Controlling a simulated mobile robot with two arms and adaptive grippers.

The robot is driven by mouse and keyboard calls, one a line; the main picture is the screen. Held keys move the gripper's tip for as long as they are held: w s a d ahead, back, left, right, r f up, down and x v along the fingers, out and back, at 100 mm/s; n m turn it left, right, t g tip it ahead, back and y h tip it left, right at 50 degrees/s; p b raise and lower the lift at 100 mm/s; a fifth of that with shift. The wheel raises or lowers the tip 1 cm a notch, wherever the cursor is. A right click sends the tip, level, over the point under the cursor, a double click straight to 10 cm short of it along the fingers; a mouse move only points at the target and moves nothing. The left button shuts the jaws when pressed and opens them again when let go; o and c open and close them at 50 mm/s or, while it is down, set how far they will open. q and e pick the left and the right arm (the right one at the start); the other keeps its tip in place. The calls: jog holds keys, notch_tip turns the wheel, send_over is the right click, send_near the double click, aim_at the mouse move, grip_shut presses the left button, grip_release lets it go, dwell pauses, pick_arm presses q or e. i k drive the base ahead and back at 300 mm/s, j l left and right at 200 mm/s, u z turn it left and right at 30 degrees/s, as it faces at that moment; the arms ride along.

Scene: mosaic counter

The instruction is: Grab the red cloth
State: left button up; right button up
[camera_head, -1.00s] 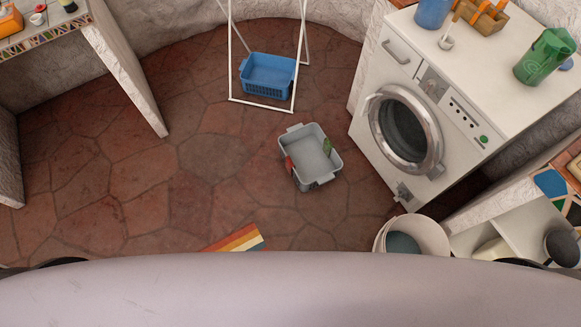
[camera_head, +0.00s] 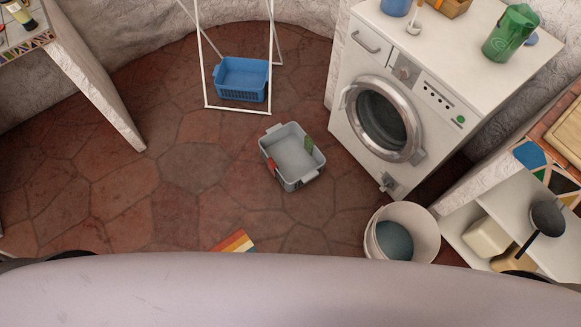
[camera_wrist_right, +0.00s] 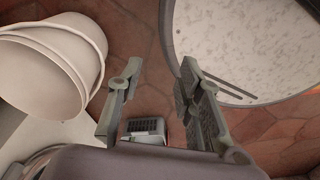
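A grey basket (camera_head: 290,172) stands on the floor in front of the washing machine. A small red patch (camera_head: 271,168), possibly the red cloth, shows at its left rim; it is too small to be sure. A green patch (camera_head: 308,146) hangs at the basket's right rim. My right gripper (camera_wrist_right: 160,68) is open in the right wrist view, its two fingers apart with nothing between the tips. No red cloth is clear in that view. My left gripper is not in view.
A white washing machine (camera_head: 421,100) stands behind right, with a white bucket (camera_head: 426,236) and shelf (camera_head: 465,215) nearby. The bucket also shows in the wrist view (camera_wrist_right: 45,85). A blue basket (camera_head: 240,80) sits under a white rack. The floor at left (camera_head: 150,190) is mostly clear.

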aim_at(271, 165)
jog(key=i+j+z, duration=0.15)
jog(key=z, duration=0.3)
jog(key=i+j+z, duration=0.1)
jog(key=z, duration=0.3)
jog(key=j+z, duration=0.25)
jog(key=z, duration=0.2)
jog(key=i+j+z, duration=0.1)
jog(key=j+z, duration=0.15)
jog(key=z, duration=0.2)
jog(key=j+z, duration=0.25)
jog(key=z, duration=0.15)
